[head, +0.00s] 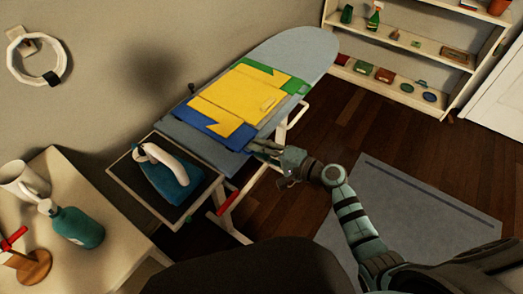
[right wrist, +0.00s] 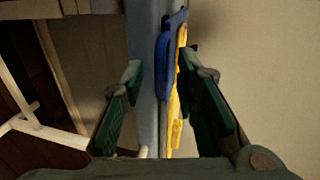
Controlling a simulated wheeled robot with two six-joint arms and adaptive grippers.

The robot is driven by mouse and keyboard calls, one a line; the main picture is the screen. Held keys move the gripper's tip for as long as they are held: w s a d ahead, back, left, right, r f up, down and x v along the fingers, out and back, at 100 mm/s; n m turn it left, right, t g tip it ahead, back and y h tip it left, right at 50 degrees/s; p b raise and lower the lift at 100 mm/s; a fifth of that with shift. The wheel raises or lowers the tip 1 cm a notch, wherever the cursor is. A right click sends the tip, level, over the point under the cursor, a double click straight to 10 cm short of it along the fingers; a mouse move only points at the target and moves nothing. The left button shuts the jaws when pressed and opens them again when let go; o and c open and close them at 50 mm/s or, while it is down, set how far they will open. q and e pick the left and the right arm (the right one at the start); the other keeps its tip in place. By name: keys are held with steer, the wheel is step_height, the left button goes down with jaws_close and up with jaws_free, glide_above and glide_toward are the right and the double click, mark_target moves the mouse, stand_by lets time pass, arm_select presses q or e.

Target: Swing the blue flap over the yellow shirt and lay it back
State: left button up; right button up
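The yellow shirt (head: 252,94) lies flat on the ironing board. The blue flap (head: 236,138) shows under and beside its near end, with green parts (head: 258,68) at its far end. My right gripper (head: 262,149) is at the near right corner of the blue flap. In the right wrist view its two fingers (right wrist: 163,80) are spread apart. The blue flap (right wrist: 163,62) and the yellow shirt (right wrist: 174,112) show edge-on in the gap, near the right finger; I cannot tell whether they touch it. My left gripper is not in view.
The ironing board (head: 300,50) extends toward the wall. An iron (head: 168,170) stands on the tray (head: 122,178) at its near end. A side table at left holds a teal bottle (head: 76,226) and a white mug (head: 22,180). Shelves (head: 405,95) stand at the back right.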

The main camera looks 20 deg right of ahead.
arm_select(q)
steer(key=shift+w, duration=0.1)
arm_select(e)
steer(key=shift+w, duration=0.1)
steer(key=shift+c, duration=0.2)
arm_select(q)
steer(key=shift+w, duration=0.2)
arm_select(e)
jaws_close()
